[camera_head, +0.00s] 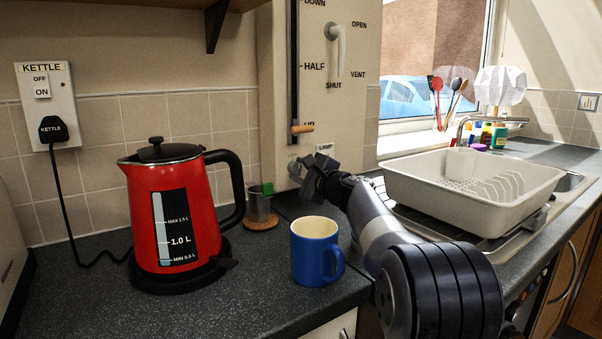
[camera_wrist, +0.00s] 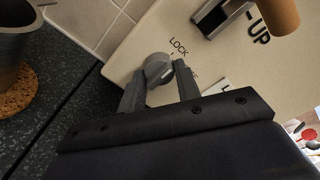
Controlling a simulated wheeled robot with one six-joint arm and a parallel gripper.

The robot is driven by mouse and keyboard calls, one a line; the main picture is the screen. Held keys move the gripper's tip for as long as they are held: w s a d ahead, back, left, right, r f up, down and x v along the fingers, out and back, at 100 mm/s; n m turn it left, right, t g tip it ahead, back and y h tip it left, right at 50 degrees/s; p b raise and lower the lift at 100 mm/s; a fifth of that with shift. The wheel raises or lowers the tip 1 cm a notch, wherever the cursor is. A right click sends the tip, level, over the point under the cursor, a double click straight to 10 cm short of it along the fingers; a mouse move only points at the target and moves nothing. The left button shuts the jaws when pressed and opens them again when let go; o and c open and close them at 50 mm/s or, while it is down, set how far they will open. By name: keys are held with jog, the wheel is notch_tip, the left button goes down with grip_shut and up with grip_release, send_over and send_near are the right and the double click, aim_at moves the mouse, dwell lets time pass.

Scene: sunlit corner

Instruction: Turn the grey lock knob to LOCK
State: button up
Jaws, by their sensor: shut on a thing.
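The grey lock knob (camera_wrist: 155,66) sits on the cream panel (camera_wrist: 120,62), low beside the LAMP label. In the wrist view my gripper (camera_wrist: 160,70) is shut on the knob, one finger on each side of it. A pale line on the knob's face points to the right side of the picture. The word LOCK (camera_wrist: 179,46) is printed just above and right of the knob. A second label there is mostly hidden by a finger. In the head view my gripper (camera_head: 311,178) is at the panel's bottom and the knob (camera_head: 293,168) shows only in part.
A metal cup (camera_head: 259,205) on a cork coaster stands left of my gripper. A blue mug (camera_head: 315,250) stands in front, close to my arm. A red kettle (camera_head: 172,215) is further left. A white dish basin (camera_head: 440,200) is to the right. A wooden-handled slider (camera_head: 301,129) is above.

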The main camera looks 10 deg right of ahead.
jog(key=o, duration=1)
jog(key=shift+c, duration=0.2)
jog(key=v, duration=1.1)
jog(key=shift+b, duration=0.45)
jog(key=shift+w+a, duration=0.1)
jog(key=shift+w, duration=0.05)
jog(key=p+x, duration=0.1)
jog(key=x, duration=0.9)
jog(key=shift+w+a, duration=0.15)
jog(key=shift+w, duration=0.15)
